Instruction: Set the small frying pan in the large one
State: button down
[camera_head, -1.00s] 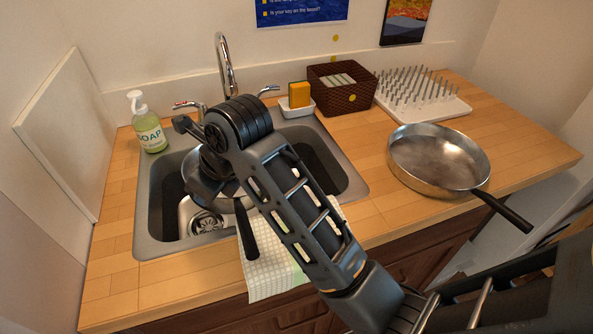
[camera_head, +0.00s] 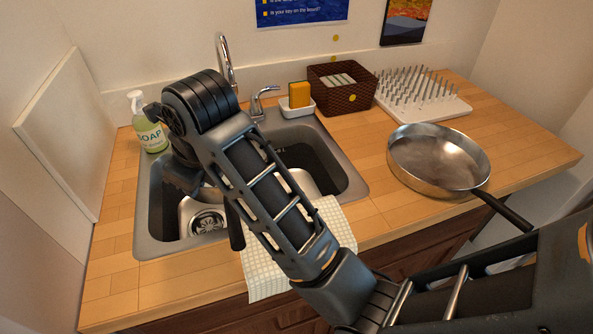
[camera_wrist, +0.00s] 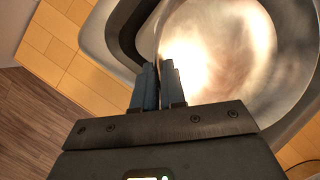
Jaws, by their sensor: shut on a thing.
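The small frying pan (camera_wrist: 240,60) fills the upper right of the wrist view, its shiny inside facing the camera. My gripper (camera_wrist: 158,75) is shut on its rim. In the head view my arm hides my gripper and most of this pan over the sink; its black handle (camera_head: 235,226) shows below the arm, pointing toward the front. The large frying pan (camera_head: 438,158) stands upright and empty on the counter right of the sink. Its black handle points to the front right. The two pans are well apart.
The sink (camera_head: 150,235) is beneath my arm, with a faucet (camera_head: 225,62) behind. A soap bottle (camera_head: 149,125), sponge dish (camera_head: 297,108), brown basket (camera_head: 341,92) and white drying rack (camera_head: 425,105) line the back. A checkered towel (camera_head: 268,275) hangs at the front edge.

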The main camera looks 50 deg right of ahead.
aim_at(451, 180)
jog(key=k+j, duration=0.2)
jog(key=k, duration=0.25)
jog(key=k+j, duration=0.2)
jog(key=k, duration=0.2)
jog(key=k+j+z, duration=0.1)
jog(key=k, duration=0.35)
jog(key=j, duration=0.1)
